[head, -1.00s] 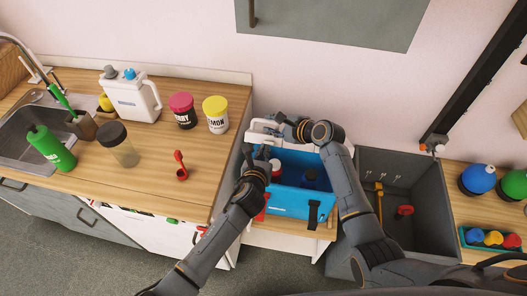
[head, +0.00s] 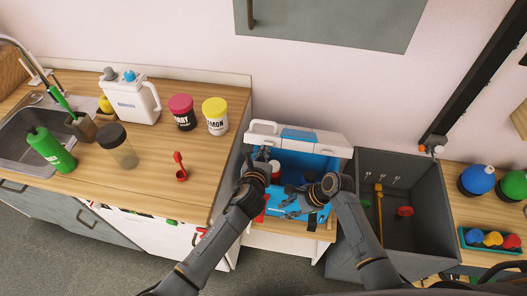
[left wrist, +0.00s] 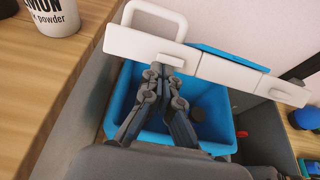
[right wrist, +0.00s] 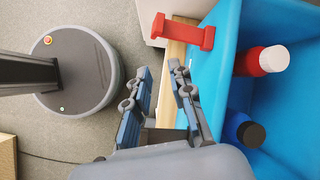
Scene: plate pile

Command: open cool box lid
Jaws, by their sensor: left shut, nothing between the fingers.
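The cool box (head: 318,163) is blue and stands between the counter and a grey bin. Its white lid (head: 325,143) with a blue panel is raised at the back, and the inside shows. My left gripper (head: 248,155) is shut and empty at the box's left; in the left wrist view its tips (left wrist: 164,70) overlap the lid's lower edge by a white loop. I cannot tell if they touch it. My right gripper (head: 288,207) is open over the box's front; in the right wrist view its fingers (right wrist: 160,72) are apart and empty beside the blue wall.
Inside the box are a red bottle with a white cap (right wrist: 262,61) and a blue bottle with a black cap (right wrist: 243,130). A red handle-shaped part (right wrist: 182,33) is at its front. The grey bin (head: 430,210) stands right; the wooden counter (head: 145,185) lies left.

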